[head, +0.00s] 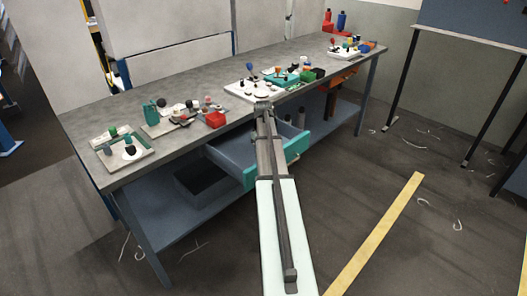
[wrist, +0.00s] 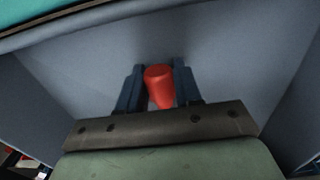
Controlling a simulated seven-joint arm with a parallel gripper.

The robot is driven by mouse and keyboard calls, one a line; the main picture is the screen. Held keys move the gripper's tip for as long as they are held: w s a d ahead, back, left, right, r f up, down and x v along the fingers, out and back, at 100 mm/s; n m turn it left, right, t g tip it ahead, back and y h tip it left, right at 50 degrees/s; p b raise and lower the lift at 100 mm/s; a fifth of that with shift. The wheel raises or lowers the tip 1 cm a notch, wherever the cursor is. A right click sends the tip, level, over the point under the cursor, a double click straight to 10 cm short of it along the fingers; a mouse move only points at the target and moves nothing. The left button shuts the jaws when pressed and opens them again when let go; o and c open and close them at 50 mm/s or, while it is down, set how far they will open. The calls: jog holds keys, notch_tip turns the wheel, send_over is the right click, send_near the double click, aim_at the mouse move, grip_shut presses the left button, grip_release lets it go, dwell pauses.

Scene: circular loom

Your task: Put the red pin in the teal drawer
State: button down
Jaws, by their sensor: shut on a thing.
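The red pin (wrist: 159,90) is between the two dark blue fingers of my gripper (wrist: 159,70) in the wrist view. My gripper is shut on it. The grey-blue inside of the teal drawer (wrist: 240,60) fills the view behind the pin, with a teal edge at the top left. Whether the pin touches the drawer floor, I cannot tell. In the head view the teal drawer (head: 297,147) is pulled out below the bench, with its teal front partly behind my arm. My gripper and the pin are hidden there.
A blue lower shelf (head: 180,220) lies under the drawer. A yellow floor stripe (head: 375,235) runs at the right over open floor.

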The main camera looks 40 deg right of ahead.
jog(key=shift+s+a+f, duration=0.15)
jog(key=shift+s+f, duration=0.05)
jog(key=shift+f, duration=0.85)
jog(key=c, duration=0.8)
grip_release()
jog(key=shift+o, duration=0.6)
jog(key=shift+a, duration=0.1)
jog(key=shift+a+r, duration=0.1)
jog(key=shift+r, duration=0.05)
jog(key=shift+w+d+r, duration=0.1)
jog(key=shift+d+r, duration=0.1)
jog(key=shift+r, duration=2.3)
jog(key=shift+w+d+r, duration=0.1)
jog(key=shift+d+r, duration=0.05)
jog(key=shift+r, duration=2.3)
